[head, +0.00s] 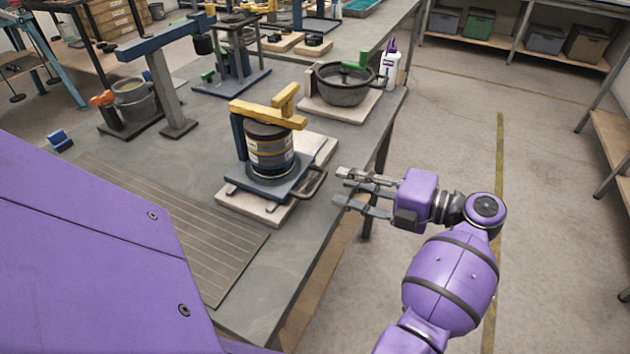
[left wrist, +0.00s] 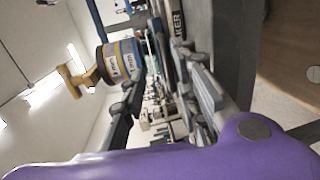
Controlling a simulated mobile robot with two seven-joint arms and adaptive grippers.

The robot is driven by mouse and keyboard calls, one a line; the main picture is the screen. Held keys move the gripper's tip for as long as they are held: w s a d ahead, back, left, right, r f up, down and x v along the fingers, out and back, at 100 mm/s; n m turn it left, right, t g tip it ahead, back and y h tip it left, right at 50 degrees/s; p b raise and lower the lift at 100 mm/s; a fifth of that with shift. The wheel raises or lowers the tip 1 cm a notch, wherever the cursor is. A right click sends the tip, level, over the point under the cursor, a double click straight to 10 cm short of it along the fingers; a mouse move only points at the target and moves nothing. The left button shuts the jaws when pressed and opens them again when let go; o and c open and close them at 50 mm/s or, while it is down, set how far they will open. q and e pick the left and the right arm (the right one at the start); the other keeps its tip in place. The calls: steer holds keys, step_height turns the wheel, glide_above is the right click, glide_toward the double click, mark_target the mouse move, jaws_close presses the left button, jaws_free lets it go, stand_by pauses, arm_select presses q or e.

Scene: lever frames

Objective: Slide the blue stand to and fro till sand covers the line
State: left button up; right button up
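The blue-grey stand (head: 293,187) has a flat plate and an upright post, and rests on a pale base at the bench's right edge. It carries a dark jar (head: 268,150) with pale labels under a yellow clamp arm (head: 270,112). A dark loop handle (head: 318,184) sticks out from its right side. My left gripper (head: 342,190) is open just right of the handle, apparently apart from it. The left wrist view is turned sideways, with the jar (left wrist: 120,62) beyond the open, empty fingers (left wrist: 163,95). I cannot make out sand or a line. My right gripper is not in view.
A black bowl (head: 343,88) and a white bottle (head: 390,68) stand behind on the bench. A taller blue-grey post (head: 165,88) and a grey pot (head: 130,103) stand to the left. A ribbed mat (head: 165,215) lies in front. Floor to the right is clear.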

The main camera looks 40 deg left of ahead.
mark_target(319, 180)
arm_select(q)
steer(key=shift+g+h, duration=0.3)
steer(key=shift+h, duration=0.1)
steer(key=p+x, duration=0.1)
steer(key=x, duration=0.5)
steer(key=shift+s+d+f, duration=0.1)
steer(key=shift+s+f, duration=0.1)
steer(key=shift+s+a+f, duration=0.15)
steer(key=shift+a+f, duration=0.05)
steer(key=shift+a, duration=0.4)
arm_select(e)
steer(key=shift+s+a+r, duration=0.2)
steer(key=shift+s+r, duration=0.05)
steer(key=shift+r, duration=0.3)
arm_select(q)
jaws_close()
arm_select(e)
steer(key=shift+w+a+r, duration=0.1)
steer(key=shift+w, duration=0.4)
